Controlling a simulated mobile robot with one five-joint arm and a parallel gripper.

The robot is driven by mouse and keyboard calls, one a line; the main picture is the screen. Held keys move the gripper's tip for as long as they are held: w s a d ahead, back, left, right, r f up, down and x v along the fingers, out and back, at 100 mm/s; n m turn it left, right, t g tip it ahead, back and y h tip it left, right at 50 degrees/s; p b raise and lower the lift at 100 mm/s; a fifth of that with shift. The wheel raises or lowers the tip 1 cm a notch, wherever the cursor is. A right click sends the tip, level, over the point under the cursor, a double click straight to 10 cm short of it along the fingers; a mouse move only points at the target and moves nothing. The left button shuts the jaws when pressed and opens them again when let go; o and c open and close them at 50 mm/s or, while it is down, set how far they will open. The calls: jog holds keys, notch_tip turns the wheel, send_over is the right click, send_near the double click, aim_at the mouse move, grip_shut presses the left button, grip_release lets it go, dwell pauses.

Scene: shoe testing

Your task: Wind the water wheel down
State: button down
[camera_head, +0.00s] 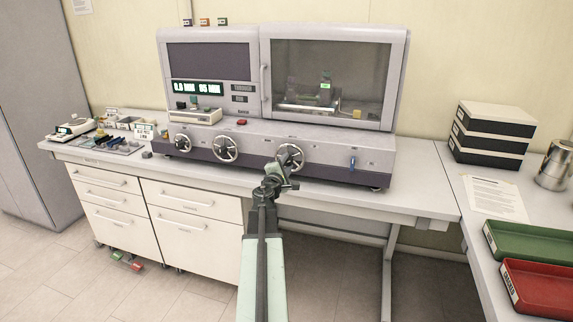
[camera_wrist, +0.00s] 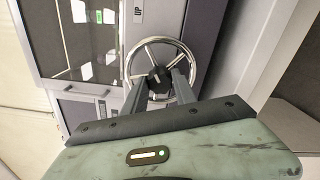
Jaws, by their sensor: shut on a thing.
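The machine (camera_head: 330,158) on the bench has three spoked handwheels on its lower front panel. My gripper (camera_head: 284,170) is at the rightmost wheel (camera_head: 291,152), in front of its lower part. In the wrist view, the same chrome-rimmed wheel (camera_wrist: 153,41) has a dark hub, and a label reading "UP" is beside it. My gripper's two fingers (camera_wrist: 160,84) reach to the wheel and are shut on it. Their tips partly cover the rim and hub, so the exact contact is hidden. The wheel's own name label is too small to read.
Two other handwheels, the middle one (camera_head: 225,148) and the left one (camera_head: 182,142), are to the left. A blue lever (camera_head: 352,162) is to the right. A lit display (camera_head: 198,88) is above. A green tray (camera_head: 530,240) and a red tray (camera_head: 540,288) lie on the right-hand bench.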

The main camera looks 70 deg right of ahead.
jog(key=c, duration=1)
grip_release()
jog(key=a, duration=0.8)
jog(key=shift+s, duration=0.2)
